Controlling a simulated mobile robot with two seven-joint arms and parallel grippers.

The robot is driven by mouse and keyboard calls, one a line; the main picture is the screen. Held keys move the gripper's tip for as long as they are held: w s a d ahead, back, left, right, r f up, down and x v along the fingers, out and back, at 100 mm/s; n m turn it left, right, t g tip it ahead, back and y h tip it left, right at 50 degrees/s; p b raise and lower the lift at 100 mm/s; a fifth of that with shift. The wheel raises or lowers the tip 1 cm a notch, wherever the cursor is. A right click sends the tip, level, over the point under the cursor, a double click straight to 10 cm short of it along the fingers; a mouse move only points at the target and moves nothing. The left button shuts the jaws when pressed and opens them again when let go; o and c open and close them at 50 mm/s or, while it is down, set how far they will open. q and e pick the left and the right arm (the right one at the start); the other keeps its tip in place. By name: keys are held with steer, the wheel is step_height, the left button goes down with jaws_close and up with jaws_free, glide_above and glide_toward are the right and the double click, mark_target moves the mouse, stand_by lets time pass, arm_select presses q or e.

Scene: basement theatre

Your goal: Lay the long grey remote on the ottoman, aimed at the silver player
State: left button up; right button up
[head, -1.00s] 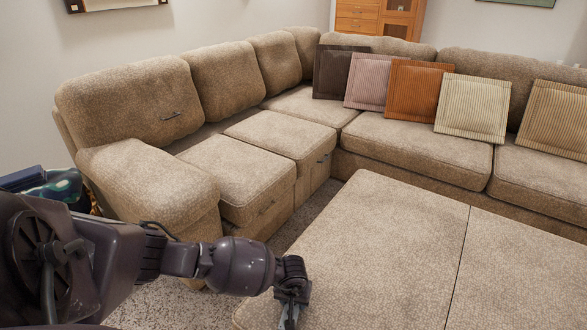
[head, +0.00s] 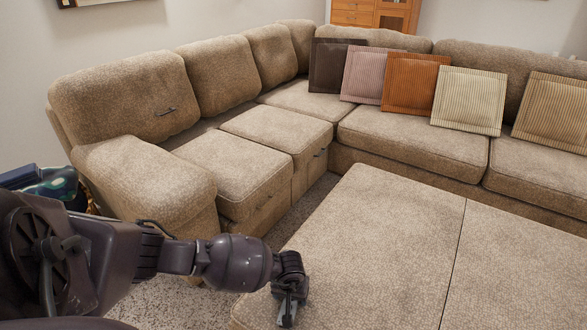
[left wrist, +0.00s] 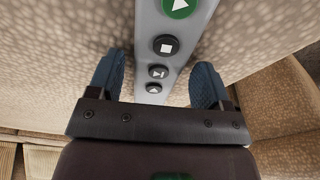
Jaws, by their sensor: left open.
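The long grey remote (left wrist: 176,50) shows in the left wrist view, with a green play button and several dark buttons along it. It runs up out of the top of that view, over the beige ottoman (head: 370,250). My left gripper (left wrist: 160,82) is open, with one blue finger on each side of the remote and a gap to each. In the head view the left gripper (head: 287,312) is low over the ottoman's near left edge; I cannot make out the remote there. The silver player and my right gripper are not in view.
A beige corner sofa (head: 120,100) runs along the left and back, with several cushions, one of them orange (head: 413,86). A narrow carpet gap separates it from the ottoman. The ottoman's visible top is clear, with a seam (head: 455,255). A wooden cabinet (head: 372,14) stands behind.

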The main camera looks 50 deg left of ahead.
arm_select(q)
step_height(320, 180, up, 10)
steer(key=r+p, duration=0.1)
steer(key=p, duration=0.2)
steer(key=s+d+n+h, duration=0.75)
steer(key=s+d, duration=0.35)
steer(key=d, duration=0.5)
steer(key=s+d+r+n+t+h, duration=0.5)
steer(key=d+r+n+h, duration=0.3)
steer(key=n, duration=0.6)
steer(key=s+a+r+m+t+y, duration=0.1)
steer(key=s+a+m+y, duration=0.5)
steer(key=m, duration=0.9)
steer(key=s+a+r+m+t+y, duration=0.1)
steer(key=s+a+m+y, duration=0.5)
steer(key=m, duration=0.9)
steer(key=shift+s+a+m+t+y+p, duration=0.25)
steer(key=shift+s+m+t+y+p, duration=0.15)
steer(key=shift+s+t+y, duration=0.45)
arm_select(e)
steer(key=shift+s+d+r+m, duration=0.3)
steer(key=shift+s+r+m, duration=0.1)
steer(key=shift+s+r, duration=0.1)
